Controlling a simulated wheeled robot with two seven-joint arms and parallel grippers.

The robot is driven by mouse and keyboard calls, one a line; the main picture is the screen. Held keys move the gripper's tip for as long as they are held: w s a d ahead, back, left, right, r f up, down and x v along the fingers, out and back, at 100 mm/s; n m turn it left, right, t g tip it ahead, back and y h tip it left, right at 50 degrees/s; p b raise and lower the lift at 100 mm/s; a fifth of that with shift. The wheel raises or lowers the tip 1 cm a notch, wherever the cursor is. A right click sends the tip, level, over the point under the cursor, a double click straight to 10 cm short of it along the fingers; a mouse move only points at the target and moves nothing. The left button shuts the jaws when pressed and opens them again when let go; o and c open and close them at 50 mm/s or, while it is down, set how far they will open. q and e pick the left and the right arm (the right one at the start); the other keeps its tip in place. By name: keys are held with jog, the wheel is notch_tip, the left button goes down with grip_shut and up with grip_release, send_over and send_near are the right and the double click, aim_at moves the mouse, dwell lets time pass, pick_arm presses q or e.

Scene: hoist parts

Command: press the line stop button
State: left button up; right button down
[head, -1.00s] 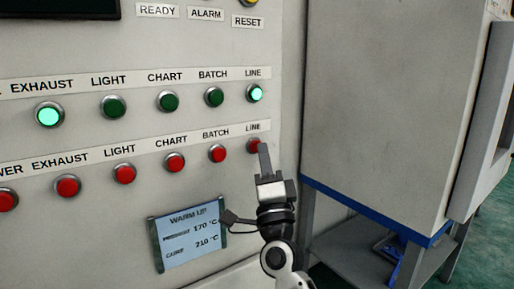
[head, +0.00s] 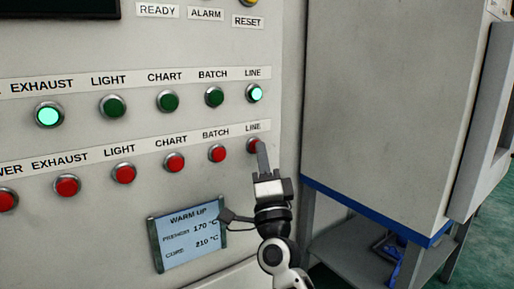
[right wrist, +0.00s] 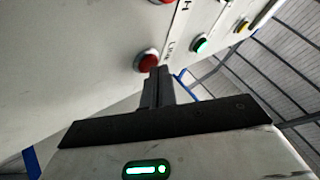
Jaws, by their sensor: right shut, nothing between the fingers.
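The red LINE button (head: 252,145) is at the right end of the lower row on the grey panel, under a LINE label. My right gripper (head: 261,146) is shut and empty, its fingertips overlapping the button's right side in the head view. In the right wrist view the red button (right wrist: 147,61) shows just beyond and left of the fingertips (right wrist: 161,72). I cannot tell whether they touch it. The green LINE button (head: 255,93) above is lit. My left gripper is out of view.
Red BATCH (head: 217,153) and CHART (head: 174,162) buttons sit to the left in the same row. The green EXHAUST button (head: 48,115) is lit. A WARM UP card (head: 188,235) is below. A grey cabinet (head: 385,110) stands to the right.

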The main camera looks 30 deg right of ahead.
jog(key=shift+y, duration=0.3)
jog(key=shift+s+p, duration=0.3)
jog(key=shift+s, duration=0.45)
jog(key=s, duration=0.3)
jog(key=s+p, duration=0.1)
jog(key=s, duration=0.1)
jog(key=shift+d, duration=0.25)
dwell(0.6)
